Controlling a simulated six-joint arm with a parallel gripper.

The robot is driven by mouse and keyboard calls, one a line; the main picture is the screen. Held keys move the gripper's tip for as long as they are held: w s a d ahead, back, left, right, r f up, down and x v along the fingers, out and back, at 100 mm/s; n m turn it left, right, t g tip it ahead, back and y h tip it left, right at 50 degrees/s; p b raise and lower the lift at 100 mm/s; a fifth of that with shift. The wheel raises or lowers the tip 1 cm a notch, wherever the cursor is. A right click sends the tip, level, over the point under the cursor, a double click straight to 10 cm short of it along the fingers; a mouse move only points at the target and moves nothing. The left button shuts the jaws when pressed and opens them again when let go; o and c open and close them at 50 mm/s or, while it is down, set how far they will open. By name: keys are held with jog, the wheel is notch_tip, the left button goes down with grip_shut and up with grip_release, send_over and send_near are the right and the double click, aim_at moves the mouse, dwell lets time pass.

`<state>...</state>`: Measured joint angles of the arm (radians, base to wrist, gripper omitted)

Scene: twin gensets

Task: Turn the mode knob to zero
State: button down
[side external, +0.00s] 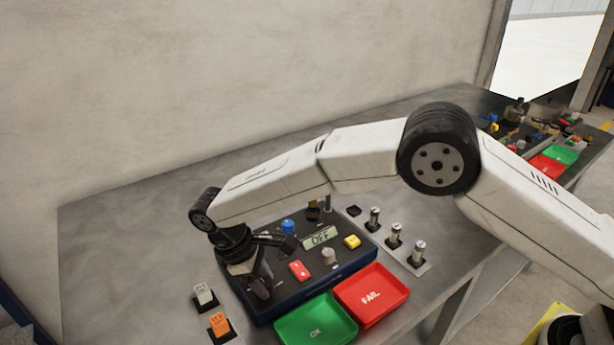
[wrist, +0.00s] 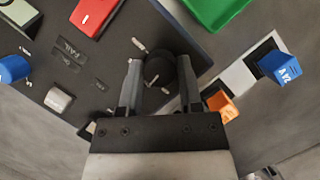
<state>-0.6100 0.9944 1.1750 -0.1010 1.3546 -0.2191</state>
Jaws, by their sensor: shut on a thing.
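A dark control panel (side external: 285,302) lies on the bench. My gripper (side external: 262,288) is at its left end, pointing down. In the wrist view, my gripper (wrist: 159,72) has its fingers on both sides of a round black knob (wrist: 158,66) with a white pointer line, and is shut on it. I cannot read a mode label or a zero by this knob; short white marks show around it. In the side view the gripper hides the knob. The panel's display (side external: 320,237) reads OFF.
The panel also carries a red switch (side external: 300,270), a blue knob (side external: 288,227), a grey knob (side external: 329,256) and a yellow button (side external: 352,242). A green OK tray (side external: 316,320) and red FAIL tray (side external: 372,295) lie in front. An orange block (side external: 219,323) stands close left of the gripper.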

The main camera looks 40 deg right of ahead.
jog(key=m+g+y, duration=0.1)
jog(key=m, duration=0.3)
jog(key=shift+d+m, duration=0.1)
jog(key=shift+m, duration=0.3)
jog(key=m+y, duration=0.2)
jog(key=m, duration=0.2)
jog(key=shift+g, duration=0.4)
jog(key=m+y, duration=0.1)
jog(key=m, duration=0.2)
jog(key=m+y, duration=0.1)
jog(key=m, duration=0.2)
jog(key=shift+d+r, duration=0.1)
jog(key=shift+d, duration=0.05)
jog(key=m+t+y, duration=0.1)
jog(key=m, duration=0.3)
jog(key=shift+y, duration=0.3)
jog(key=shift+c, duration=1.3)
grip_release()
jog(key=shift+t, duration=0.3)
jog(key=v, duration=0.7)
jog(key=shift+w+r, duration=0.15)
jog(key=shift+r, duration=0.15)
